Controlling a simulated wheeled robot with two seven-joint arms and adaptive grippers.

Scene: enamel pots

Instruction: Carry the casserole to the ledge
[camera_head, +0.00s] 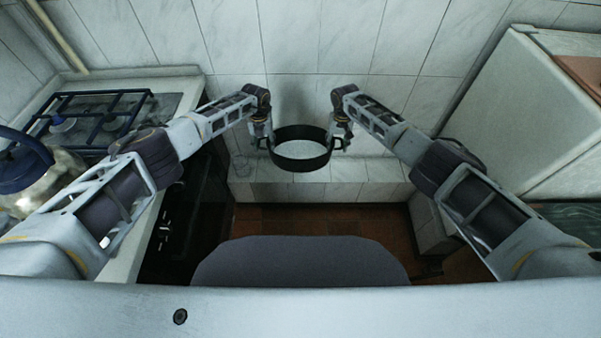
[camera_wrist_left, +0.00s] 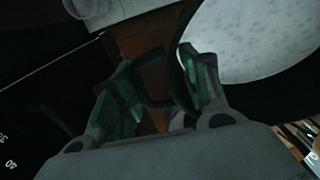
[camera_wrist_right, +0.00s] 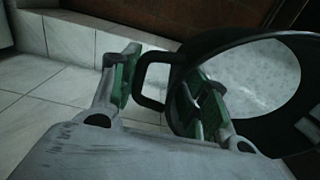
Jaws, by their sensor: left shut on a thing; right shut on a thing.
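The casserole (camera_head: 301,163) is a black, two-handled pot with a pale speckled inside, upright and open at the top. In the head view it overlaps the white tiled ledge (camera_head: 345,173) along the back wall; I cannot tell whether its bottom touches the ledge. My left gripper (camera_head: 267,142) is shut on its left handle, which also shows between the fingers in the left wrist view (camera_wrist_left: 153,92). My right gripper (camera_head: 338,143) is shut on its right handle, clear between the fingers in the right wrist view (camera_wrist_right: 150,82).
A gas stove (camera_head: 95,115) with a metal kettle (camera_head: 45,180) stands at the left. A white cabinet or fridge (camera_head: 525,110) stands at the right. A grey rounded seat or chair back (camera_head: 300,262) is in front, over a brown tiled floor (camera_head: 300,217).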

